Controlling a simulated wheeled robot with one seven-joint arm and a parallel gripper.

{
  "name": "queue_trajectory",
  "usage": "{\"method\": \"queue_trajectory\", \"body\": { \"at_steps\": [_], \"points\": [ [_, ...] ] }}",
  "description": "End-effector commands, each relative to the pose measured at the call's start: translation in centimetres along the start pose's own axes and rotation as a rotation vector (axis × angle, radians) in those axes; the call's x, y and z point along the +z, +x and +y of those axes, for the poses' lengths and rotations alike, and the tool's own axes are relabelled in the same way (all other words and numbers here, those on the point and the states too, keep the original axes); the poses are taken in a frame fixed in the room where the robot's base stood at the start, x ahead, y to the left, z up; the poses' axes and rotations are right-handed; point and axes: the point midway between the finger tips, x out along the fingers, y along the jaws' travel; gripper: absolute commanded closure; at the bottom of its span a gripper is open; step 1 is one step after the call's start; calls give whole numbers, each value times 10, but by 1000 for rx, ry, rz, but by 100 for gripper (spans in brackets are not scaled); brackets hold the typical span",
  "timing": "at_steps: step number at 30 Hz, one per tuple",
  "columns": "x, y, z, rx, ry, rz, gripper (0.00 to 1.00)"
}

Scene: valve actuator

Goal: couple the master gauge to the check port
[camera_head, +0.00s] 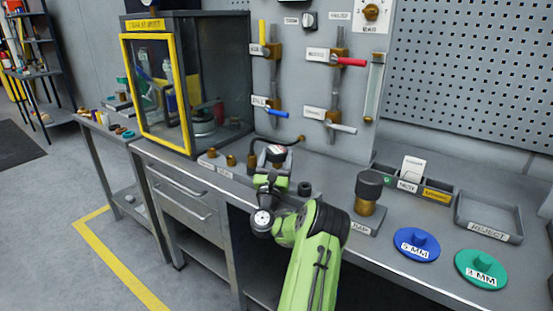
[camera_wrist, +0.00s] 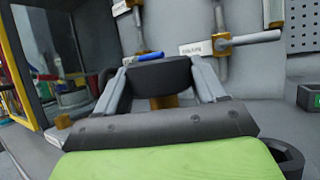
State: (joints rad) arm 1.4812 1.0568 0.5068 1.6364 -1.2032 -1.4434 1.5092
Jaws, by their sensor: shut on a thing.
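My gripper (camera_head: 272,178) is shut on a dark round gauge (camera_head: 277,153) with a pale face, above the bench near the foot of the valve panel. In the wrist view, the gripper's two grey fingers (camera_wrist: 160,82) clasp the sides of the gauge's black body (camera_wrist: 158,73). A brass stem (camera_wrist: 165,102) shows below it. Brass fittings stand in a row to the left of the gauge, one of them the short fitting (camera_head: 231,160). Their small labels are unreadable, so I cannot tell which is the check port. Whether the gauge's stem touches a fitting is hidden.
A black hose (camera_head: 285,143) runs close behind the gauge. A dark ring-like part (camera_head: 304,188) stands just right of my gripper. A black-topped brass pump (camera_head: 368,190) stands farther right. A yellow-framed cabinet (camera_head: 157,95) is at left; blue (camera_head: 416,248) and green (camera_head: 480,273) discs lie right.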

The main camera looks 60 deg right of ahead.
Motion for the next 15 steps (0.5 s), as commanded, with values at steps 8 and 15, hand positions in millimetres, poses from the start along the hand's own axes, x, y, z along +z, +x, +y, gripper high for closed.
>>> {"method": "queue_trajectory", "body": {
  "at_steps": [8,15],
  "points": [
    [-3,-2,0,0,1,-2,74],
    [-7,-4,0,0,1,-2,74]
  ]
}}
